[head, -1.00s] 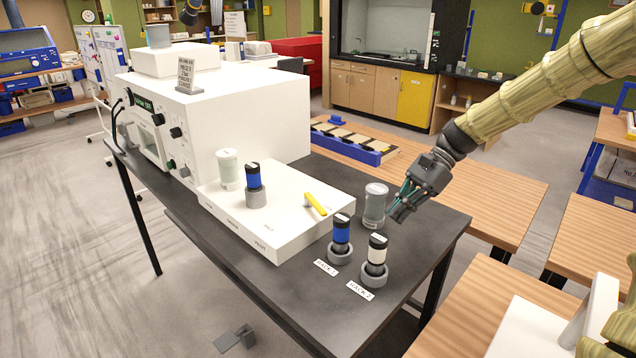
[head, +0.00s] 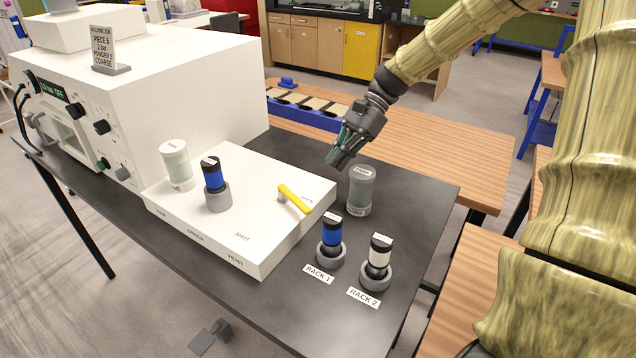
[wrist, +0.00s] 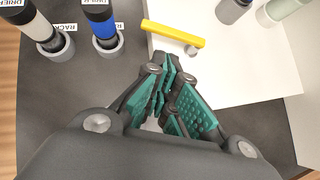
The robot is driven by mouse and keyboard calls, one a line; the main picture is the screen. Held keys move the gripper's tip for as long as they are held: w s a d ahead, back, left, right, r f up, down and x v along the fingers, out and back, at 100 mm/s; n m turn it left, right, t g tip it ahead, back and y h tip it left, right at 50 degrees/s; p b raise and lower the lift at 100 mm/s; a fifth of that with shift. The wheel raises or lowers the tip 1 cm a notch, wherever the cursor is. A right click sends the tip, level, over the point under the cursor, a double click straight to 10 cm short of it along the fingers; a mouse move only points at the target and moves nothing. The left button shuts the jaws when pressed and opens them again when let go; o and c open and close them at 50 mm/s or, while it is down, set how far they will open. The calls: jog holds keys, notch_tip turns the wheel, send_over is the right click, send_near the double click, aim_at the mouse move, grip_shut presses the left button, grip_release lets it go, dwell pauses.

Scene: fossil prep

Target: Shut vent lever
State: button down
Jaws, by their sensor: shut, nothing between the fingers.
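The yellow vent lever (head: 294,198) sits on a small grey pivot on top of the white panel box (head: 240,190), near its right side. The words SHUT and VENT are printed on the box near it. The lever lies slantwise and points away from the SHUT label. In the wrist view the yellow lever (wrist: 173,34) lies just beyond the fingertips. My gripper (head: 338,160) is shut and empty. It hangs above the table's far side, beyond and right of the lever, apart from it. Its green-padded fingers (wrist: 170,95) show in the wrist view.
A grey-green jar (head: 361,190) stands right of the box, close below my gripper. Blue (head: 331,235) and white (head: 378,258) canisters stand in RACK 1 and RACK 2. Another blue canister (head: 213,178) and a pale jar (head: 176,162) stand on the box's left. A large white machine (head: 170,85) is behind.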

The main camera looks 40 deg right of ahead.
aim_at(294, 203)
jog(key=p+x, duration=0.3)
jog(key=x, duration=0.6)
jog(key=shift+s+a+f, duration=0.15)
jog(key=shift+a+f, duration=0.1)
jog(key=shift+a, duration=0.15)
